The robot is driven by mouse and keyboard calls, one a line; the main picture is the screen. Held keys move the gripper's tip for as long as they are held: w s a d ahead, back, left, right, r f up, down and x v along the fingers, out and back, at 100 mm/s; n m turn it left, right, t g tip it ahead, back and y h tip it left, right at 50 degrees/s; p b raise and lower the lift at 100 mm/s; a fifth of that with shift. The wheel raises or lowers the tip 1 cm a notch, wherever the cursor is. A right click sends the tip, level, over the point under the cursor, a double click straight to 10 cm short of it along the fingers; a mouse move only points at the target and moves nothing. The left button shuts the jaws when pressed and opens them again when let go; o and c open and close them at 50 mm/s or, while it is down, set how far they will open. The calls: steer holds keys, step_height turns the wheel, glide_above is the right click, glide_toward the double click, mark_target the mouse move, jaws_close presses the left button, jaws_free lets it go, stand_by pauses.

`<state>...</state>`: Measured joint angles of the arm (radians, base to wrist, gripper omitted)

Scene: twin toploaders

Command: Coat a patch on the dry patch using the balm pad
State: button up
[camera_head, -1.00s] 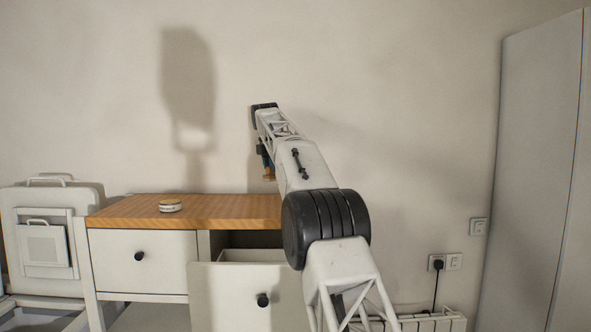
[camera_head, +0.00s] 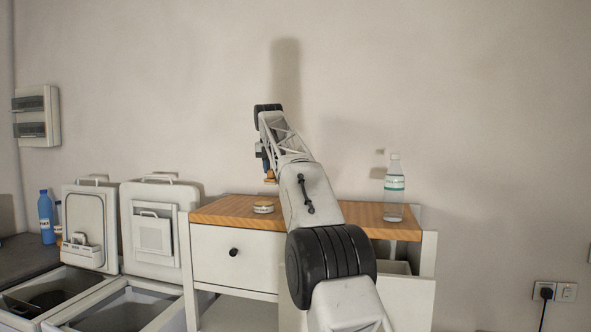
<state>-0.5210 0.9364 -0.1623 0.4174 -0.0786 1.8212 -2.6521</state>
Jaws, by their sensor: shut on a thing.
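My gripper (camera_head: 269,172) is at the end of my raised arm, pointing down above the wooden cabinet top (camera_head: 225,206). It is shut on a small tan-orange piece (camera_head: 270,179), which looks like the balm pad. The piece is held a little above the wood, apart from it. A low round tin with a pale side (camera_head: 263,207) sits on the wood just below and slightly left of the pad. I cannot make out a distinct dry patch; my arm hides the middle of the cabinet top.
A clear bottle (camera_head: 394,190) stands at the right end of the cabinet top. A drawer front (camera_head: 405,302) stands out below it. Two toploaders with raised lids (camera_head: 90,225) (camera_head: 153,222) are at left, near a blue bottle (camera_head: 46,217).

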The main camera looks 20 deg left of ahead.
steer(key=shift+s+a+n, duration=0.25)
steer(key=shift+s+a, duration=0.15)
steer(key=shift+a, duration=0.3)
steer(key=shift+s+a+n, duration=0.25)
steer(key=shift+s+a, duration=0.1)
steer(key=shift+a, duration=0.35)
steer(key=shift+f, duration=0.2)
steer(key=shift+f, duration=2.75)
steer(key=shift+f, duration=0.75)
steer(key=shift+r, duration=0.15)
step_height(320, 180, up, 7)
stand_by(1.3)
steer(key=shift+d, duration=0.1)
stand_by(0.5)
